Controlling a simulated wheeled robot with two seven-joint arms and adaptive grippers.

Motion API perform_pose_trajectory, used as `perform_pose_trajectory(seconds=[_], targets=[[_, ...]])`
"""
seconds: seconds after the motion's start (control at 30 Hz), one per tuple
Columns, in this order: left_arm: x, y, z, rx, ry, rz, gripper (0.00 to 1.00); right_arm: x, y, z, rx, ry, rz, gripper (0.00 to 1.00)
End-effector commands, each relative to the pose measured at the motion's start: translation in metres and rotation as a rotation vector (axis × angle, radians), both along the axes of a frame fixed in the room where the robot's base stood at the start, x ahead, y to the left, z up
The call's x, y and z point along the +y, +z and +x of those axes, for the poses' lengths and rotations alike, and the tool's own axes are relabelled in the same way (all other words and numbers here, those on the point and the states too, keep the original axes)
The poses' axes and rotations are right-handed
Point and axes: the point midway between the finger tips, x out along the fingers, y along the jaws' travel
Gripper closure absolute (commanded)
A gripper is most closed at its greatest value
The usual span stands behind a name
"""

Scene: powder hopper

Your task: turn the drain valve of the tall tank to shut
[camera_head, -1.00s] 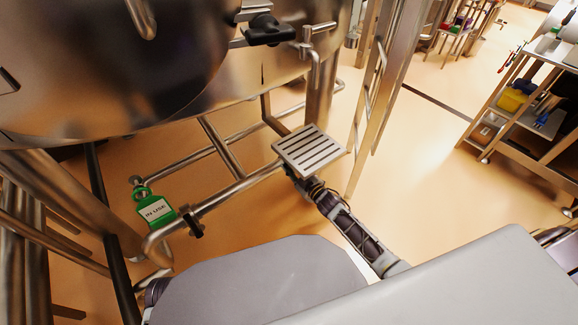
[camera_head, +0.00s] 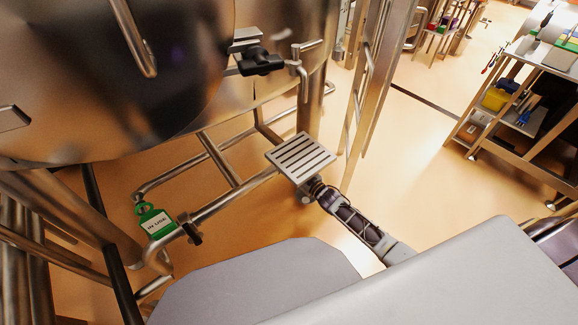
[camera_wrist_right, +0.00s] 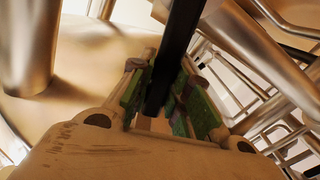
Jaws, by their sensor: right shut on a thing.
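The tall steel tank (camera_head: 100,90) fills the upper left of the head view, above steel pipes and legs. In the right wrist view, my right gripper (camera_wrist_right: 163,98) is shut on a long black bar (camera_wrist_right: 183,40), which looks like a lever; it runs up out of the picture between the green finger pads. I cannot see the valve body it may belong to. My left gripper is not in view.
A black knob (camera_head: 262,63) is on the tank. A steel cart (camera_head: 520,95) stands right; floor between is clear.

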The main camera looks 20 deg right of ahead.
Motion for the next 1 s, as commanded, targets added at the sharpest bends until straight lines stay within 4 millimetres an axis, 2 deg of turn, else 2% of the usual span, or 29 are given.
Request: perform_pose_trajectory(seconds=[0.2,0.5,1.0], targets=[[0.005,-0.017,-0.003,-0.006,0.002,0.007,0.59,-0.011,0.001,0.003,0.043,-0.001,0.106,1.0],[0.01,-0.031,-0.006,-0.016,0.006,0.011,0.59,-0.024,0.002,0.008,0.098,-0.002,0.259,1.0],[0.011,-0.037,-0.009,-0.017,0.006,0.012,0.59,-0.037,0.002,0.013,0.125,-0.011,0.341,1.0]])
